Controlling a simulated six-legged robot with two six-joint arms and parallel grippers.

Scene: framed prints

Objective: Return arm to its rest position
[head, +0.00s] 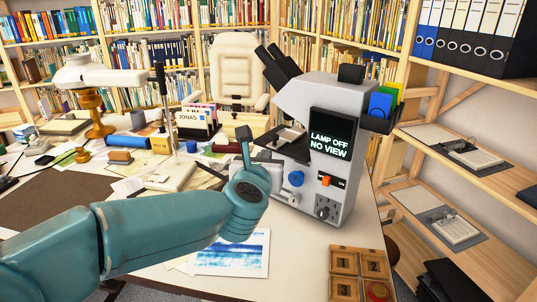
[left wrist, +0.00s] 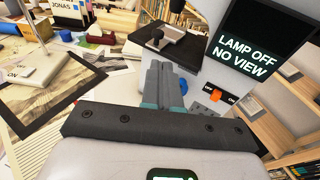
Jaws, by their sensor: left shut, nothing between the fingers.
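My left arm comes in from the left in the head view, bent at the wrist over the front of the desk. Its gripper (head: 243,138) is beside the left side of the grey microscope (head: 320,100), and its fingers are shut with nothing between them. In the left wrist view the fingers (left wrist: 164,72) are together and point toward the microscope's base. The microscope's screen (head: 331,133) reads "LAMP OFF NO VIEW"; it also shows in the left wrist view (left wrist: 246,50). An orange switch (head: 326,181) and a blue knob (head: 296,178) sit below it. My right gripper is not in view.
A blue-and-white print (head: 235,253) lies on the desk below my forearm. A wooden box with numbered compartments (head: 358,268) stands at the front right. A white lamp (head: 90,75), papers and small items crowd the left. Shelves with binders (head: 468,38) line the right.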

